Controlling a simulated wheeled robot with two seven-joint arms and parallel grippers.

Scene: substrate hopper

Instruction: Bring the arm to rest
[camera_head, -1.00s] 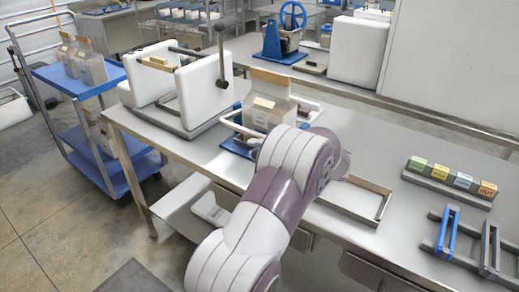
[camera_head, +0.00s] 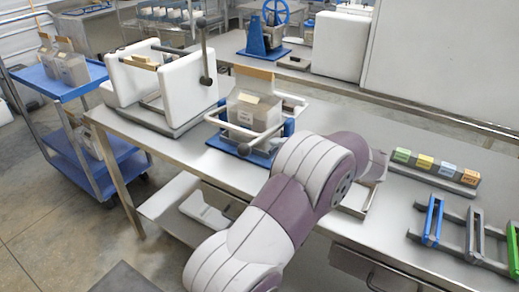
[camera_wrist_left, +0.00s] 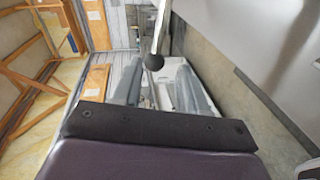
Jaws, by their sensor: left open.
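My left arm (camera_head: 262,222) rises from the bottom of the head view and bends to the right over the steel table (camera_head: 345,225). Its wrist end is near the right side of a shallow tray (camera_head: 357,203), which it partly hides. The fingers are not clear in the head view. In the left wrist view my left gripper (camera_wrist_left: 160,88) has two grey fingers spread apart, with nothing seen between them. A rod with a dark ball end (camera_wrist_left: 154,61) shows beyond the fingers. My right gripper is not in view.
A clear container on a blue stand (camera_head: 246,110) and a white two-walled fixture (camera_head: 190,92) stand left of the arm. Colored labeled blocks (camera_head: 435,166) and blue, grey and green brackets (camera_head: 433,220) are at right. A blue cart (camera_head: 60,85) stands at left.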

